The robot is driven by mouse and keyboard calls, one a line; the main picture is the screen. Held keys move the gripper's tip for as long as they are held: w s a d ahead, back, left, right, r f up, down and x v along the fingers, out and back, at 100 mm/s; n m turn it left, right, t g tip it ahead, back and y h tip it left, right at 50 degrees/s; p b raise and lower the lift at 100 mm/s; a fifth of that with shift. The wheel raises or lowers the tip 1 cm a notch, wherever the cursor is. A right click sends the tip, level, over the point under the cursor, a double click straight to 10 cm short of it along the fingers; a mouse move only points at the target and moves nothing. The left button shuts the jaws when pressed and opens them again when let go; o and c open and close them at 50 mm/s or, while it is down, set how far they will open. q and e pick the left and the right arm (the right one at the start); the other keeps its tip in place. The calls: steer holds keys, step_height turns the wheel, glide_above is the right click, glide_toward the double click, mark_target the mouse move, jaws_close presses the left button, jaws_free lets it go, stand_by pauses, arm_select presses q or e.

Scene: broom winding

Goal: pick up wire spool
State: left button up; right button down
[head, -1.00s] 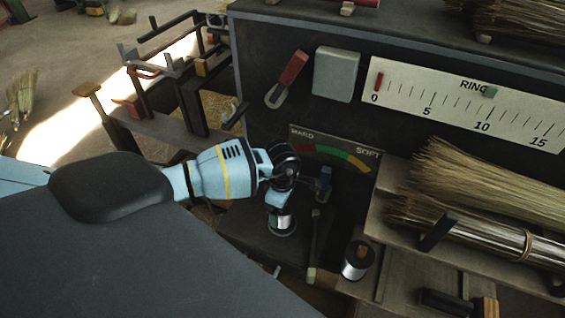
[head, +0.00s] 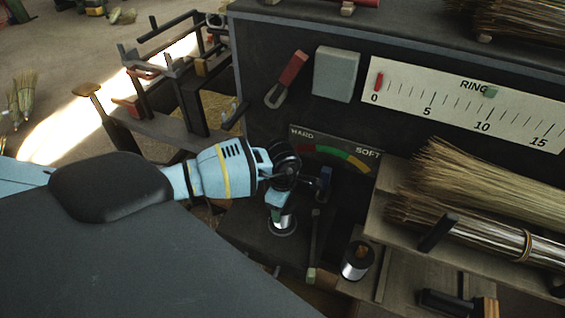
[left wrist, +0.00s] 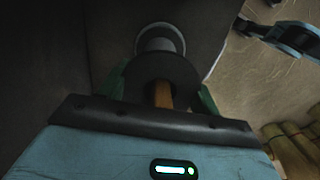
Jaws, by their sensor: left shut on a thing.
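My left gripper (head: 281,211) reaches down from the wrist over the dark bench block in the head view. It is shut on a silver wire spool (head: 287,221), which is upright and partly hidden by the fingers. A pale round rim shows at the spool's foot. I cannot tell whether it is clear of the surface. In the left wrist view, the spool's dark flange and wooden core (left wrist: 163,95) sit between the two dark green fingers (left wrist: 160,92). A second silver wire spool (head: 356,263) with a wooden core stands on the lower bench to the right. My right gripper is not in view.
A hammer-like tool (head: 315,245) stands close right of the gripper. A hardness gauge panel (head: 335,152) is behind. Straw bundles (head: 480,190) lie on the right shelf. A metal and wood frame (head: 165,115) is at the back left.

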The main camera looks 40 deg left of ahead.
arm_select(q)
steer(key=shift+r, duration=1.7)
steer(key=s+a, duration=0.2)
steer(key=s, duration=0.5)
steer(key=s+a+r, duration=0.1)
steer(key=s+a, duration=0.2)
steer(key=s, duration=0.5)
steer(key=shift+r+b, duration=0.25)
steer(key=shift+b, duration=0.05)
steer(key=shift+d, duration=0.15)
